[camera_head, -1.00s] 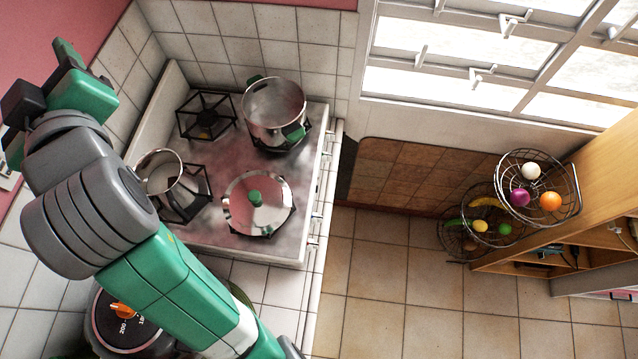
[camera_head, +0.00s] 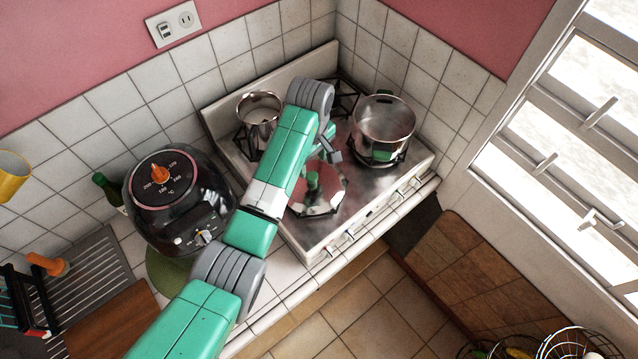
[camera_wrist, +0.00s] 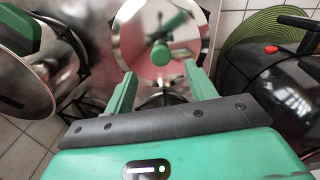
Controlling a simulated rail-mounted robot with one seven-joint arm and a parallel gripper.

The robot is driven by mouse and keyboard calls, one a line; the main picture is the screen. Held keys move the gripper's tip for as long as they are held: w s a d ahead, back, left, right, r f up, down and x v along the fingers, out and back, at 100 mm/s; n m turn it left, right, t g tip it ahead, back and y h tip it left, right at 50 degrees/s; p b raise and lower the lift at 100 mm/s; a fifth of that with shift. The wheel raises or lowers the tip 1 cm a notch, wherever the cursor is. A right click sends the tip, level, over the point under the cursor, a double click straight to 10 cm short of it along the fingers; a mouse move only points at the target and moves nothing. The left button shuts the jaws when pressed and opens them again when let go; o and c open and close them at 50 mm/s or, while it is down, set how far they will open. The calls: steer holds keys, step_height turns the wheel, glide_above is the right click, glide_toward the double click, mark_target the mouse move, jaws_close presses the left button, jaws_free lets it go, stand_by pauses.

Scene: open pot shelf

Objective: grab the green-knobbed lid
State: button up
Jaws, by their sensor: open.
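The round shiny metal lid (camera_head: 330,197) with a green knob (camera_head: 312,180) lies at the front of the stove in the head view, partly hidden by my arm. I cannot tell whether a pan is under it. In the wrist view the lid (camera_wrist: 140,30) is at top centre, its green knob (camera_wrist: 160,54) just beyond and between my fingertips. My gripper (camera_wrist: 159,70) is open and empty, with one green finger on each side of the knob's line. In the head view my gripper is mostly hidden behind my arm, near the lid.
A large pot (camera_head: 384,122) with green handles stands right of the lid, and a small pot (camera_head: 259,108) stands behind-left. The stove (camera_head: 372,190) has knobs along its front. A black air fryer (camera_head: 180,205) stands left of the stove. A green round mat (camera_wrist: 262,30) shows in the wrist view.

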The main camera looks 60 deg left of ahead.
mark_target(312, 176)
step_height(312, 176, down, 5)
steer(key=shift+s+f+p, duration=0.1)
steer(key=shift+f+p, duration=0.05)
steer(key=shift+p, duration=0.2)
jaws_close()
